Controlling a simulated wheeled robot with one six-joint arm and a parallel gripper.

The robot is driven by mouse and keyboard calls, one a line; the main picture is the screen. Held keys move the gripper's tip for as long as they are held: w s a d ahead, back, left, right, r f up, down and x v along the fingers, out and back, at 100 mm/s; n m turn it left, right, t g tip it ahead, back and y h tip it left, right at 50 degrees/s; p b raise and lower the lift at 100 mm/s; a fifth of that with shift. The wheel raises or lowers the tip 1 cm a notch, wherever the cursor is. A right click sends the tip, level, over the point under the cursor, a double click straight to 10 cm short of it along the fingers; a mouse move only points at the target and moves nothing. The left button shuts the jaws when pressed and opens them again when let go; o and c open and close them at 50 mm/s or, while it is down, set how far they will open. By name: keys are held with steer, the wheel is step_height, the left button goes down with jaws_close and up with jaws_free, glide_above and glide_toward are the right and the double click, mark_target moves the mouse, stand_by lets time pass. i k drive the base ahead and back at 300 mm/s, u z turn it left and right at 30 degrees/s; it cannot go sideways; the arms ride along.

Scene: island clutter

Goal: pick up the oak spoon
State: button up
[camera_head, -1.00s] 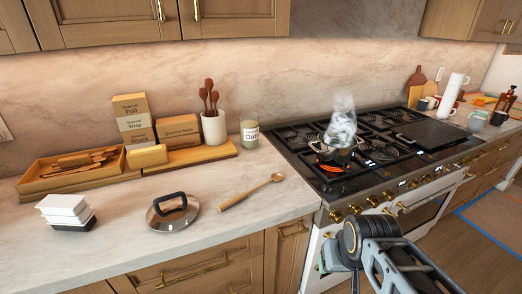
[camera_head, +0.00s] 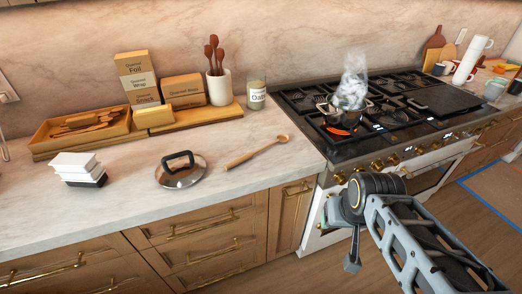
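The oak spoon (camera_head: 256,152) lies alone on the marble counter, between the pot lid and the stove. Its bowl end points to the back right and its handle to the front left. My arm shows at the lower right, in front of the stove and well apart from the spoon. No gripper fingers can be made out, so I cannot see whether the gripper is open or shut.
A pot lid (camera_head: 181,169) lies left of the spoon, with stacked white and dark containers (camera_head: 78,168) further left. Boxes, a utensil crock (camera_head: 219,87) and an oats jar (camera_head: 256,95) stand behind. A steaming pot (camera_head: 344,117) sits over a glowing burner. Counter around the spoon is clear.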

mark_target(283, 138)
steer(key=u, duration=0.45)
steer(key=k, duration=0.6)
steer(key=u, duration=1.05)
steer(key=i, duration=1.35)
steer(key=z, duration=0.9)
